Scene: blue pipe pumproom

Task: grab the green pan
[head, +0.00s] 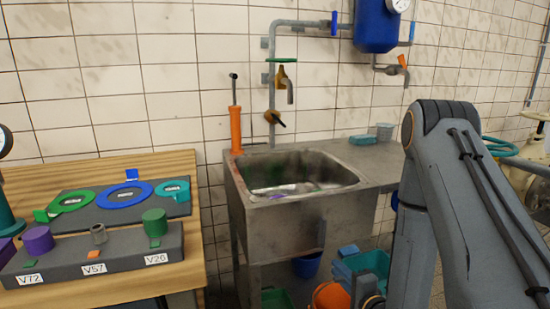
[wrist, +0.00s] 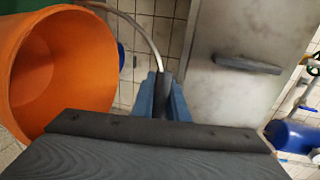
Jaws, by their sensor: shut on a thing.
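My gripper (wrist: 167,90) shows in the wrist view, its blue fingers close together around a narrow dark grey bar (wrist: 167,84). A dark green patch (wrist: 22,18) shows at the top left of the wrist view, partly behind an orange bucket.
The orange bucket (wrist: 62,70) is close on the left in the wrist view. The steel sink (head: 243,188) stands against the tiled wall, with a teal crate (head: 372,265) below. A wooden bench (head: 190,248) with valve parts is at left.

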